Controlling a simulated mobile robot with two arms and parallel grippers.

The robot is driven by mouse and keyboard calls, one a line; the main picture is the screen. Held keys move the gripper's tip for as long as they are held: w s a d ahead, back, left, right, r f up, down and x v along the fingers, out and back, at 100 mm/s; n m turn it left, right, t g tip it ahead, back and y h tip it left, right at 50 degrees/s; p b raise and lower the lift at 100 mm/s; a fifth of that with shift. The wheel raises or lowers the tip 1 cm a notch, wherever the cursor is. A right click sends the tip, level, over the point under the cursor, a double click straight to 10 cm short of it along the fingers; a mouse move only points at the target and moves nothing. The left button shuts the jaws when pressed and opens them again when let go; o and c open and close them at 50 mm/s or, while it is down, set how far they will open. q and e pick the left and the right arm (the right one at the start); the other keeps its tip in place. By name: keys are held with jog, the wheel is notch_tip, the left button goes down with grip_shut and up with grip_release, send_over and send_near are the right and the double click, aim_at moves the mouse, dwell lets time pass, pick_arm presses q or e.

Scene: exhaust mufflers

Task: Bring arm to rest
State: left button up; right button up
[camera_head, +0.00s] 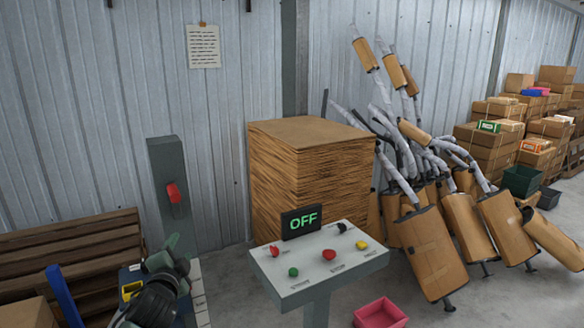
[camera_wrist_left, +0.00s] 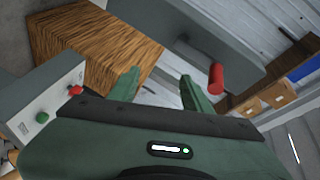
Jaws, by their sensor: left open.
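My left gripper (camera_wrist_left: 160,92) is open in the left wrist view, with its two green fingers apart and nothing between them. In the head view my left arm and gripper (camera_head: 170,250) are low at the left, beside the control panel (camera_head: 318,262). The panel has red, green, yellow and black controls and a display (camera_head: 301,222) reading OFF. A grey post (camera_head: 167,160) with a red handle (camera_head: 173,193) stands behind the gripper. The red handle also shows in the left wrist view (camera_wrist_left: 216,78), beyond the right finger and apart from it. My right gripper is not in view.
A tall cardboard stack (camera_head: 310,180) stands behind the panel. Several wrapped mufflers (camera_head: 432,250) lean at the right. Wooden pallets (camera_head: 75,260) stand at the left. A pink bin (camera_head: 380,313) is on the floor. Boxes (camera_head: 490,140) are piled at the far right.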

pick_arm(q)
jog(key=s+d+f+n+g+h, duration=0.1)
jog(key=s+d+f+n+g, duration=0.2)
jog(key=s+f, duration=0.65)
jog(key=s+d+f+n+g, duration=0.2)
jog(key=s+d+f+g, duration=0.1)
jog(key=s+f, duration=0.65)
jog(key=s+d+f+n+g+h, duration=0.1)
jog(key=s+d+n+g, duration=0.15)
jog(key=s, duration=1.05)
jog(key=s+d+f+n+g+h, duration=0.15)
jog(key=s+g, duration=0.25)
jog(key=s, duration=0.9)
notch_tip(320, 180, down, 29)
jog(key=s+g+b, duration=0.1)
jog(key=g+b, duration=0.1)
jog(key=b, duration=0.1)
jog(key=s+a+f+b, duration=0.2)
jog(key=s+f+b, duration=0.1)
jog(key=s+f, duration=1.4)
notch_tip(320, 180, down, 3)
jog(key=shift+s+a+r+g+y, duration=0.1)
jog(key=shift+s+a+g+y, duration=0.1)
jog(key=shift+s+g+y, duration=0.2)
